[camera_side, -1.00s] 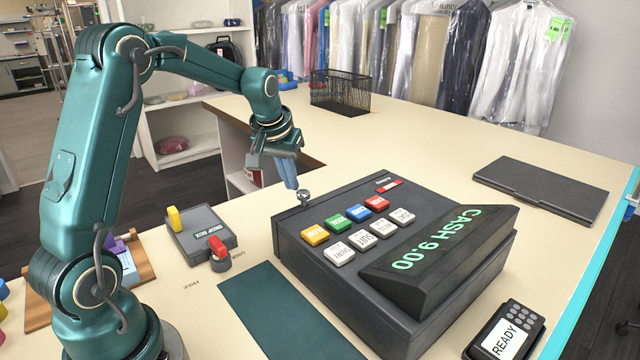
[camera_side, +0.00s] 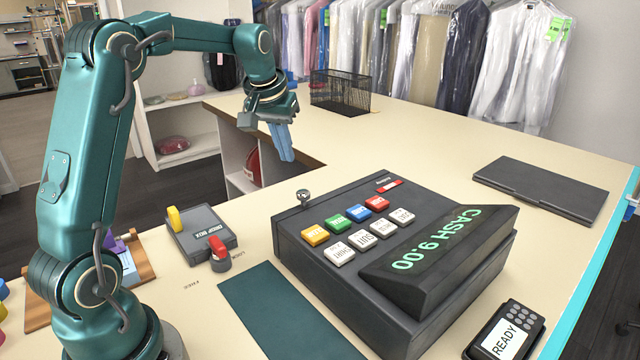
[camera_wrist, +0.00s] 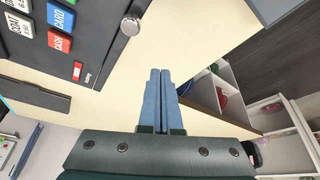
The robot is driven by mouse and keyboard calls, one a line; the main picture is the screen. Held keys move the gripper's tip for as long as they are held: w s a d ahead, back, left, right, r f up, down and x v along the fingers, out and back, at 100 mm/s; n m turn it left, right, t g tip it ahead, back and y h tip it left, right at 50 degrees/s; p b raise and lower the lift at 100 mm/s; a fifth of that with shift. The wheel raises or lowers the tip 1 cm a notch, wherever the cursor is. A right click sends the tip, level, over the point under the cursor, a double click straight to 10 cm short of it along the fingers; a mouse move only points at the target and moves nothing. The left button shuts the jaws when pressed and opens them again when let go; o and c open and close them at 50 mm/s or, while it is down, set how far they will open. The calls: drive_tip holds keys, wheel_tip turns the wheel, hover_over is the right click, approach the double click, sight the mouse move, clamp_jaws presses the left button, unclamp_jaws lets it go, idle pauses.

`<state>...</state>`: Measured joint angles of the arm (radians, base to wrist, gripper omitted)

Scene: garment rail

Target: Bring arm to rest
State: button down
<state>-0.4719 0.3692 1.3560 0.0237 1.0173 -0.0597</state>
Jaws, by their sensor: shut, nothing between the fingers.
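My gripper (camera_side: 286,158) hangs above the counter, behind and left of the cash register, with its blue fingers pointing down. The fingers are together with nothing between them; the wrist view shows them (camera_wrist: 160,72) side by side. The dark cash register (camera_side: 330,285) stands on the counter with coloured and white keys and a display reading CASH 9.00. A round metal knob (camera_side: 303,196) sits at its back left corner, apart from my gripper. The register also shows at the upper left of the wrist view (camera_wrist: 105,50).
Bagged garments (camera_side: 450,50) hang behind. Open shelves (camera_side: 185,130) stand left of the counter.

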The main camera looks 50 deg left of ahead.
drive_tip(key=s+d+r+m+t, duration=0.1)
drive_tip(key=s+d+r+m, duration=0.1)
drive_tip(key=s+d+r, duration=0.3)
drive_tip(key=s+d+r+m+t, duration=0.1)
drive_tip(key=s+d+r, duration=0.1)
drive_tip(key=d, duration=0.5)
drive_tip(key=s+d+f+m+h, duration=0.2)
drive_tip(key=s+d+f, duration=0.4)
drive_tip(key=s, duration=0.7)
wheel_tip(320, 180, down, 3)
drive_tip(key=shift+r+m, duration=0.15)
drive_tip(key=shift+m, duration=0.35)
drive_tip(key=shift+d, duration=0.1)
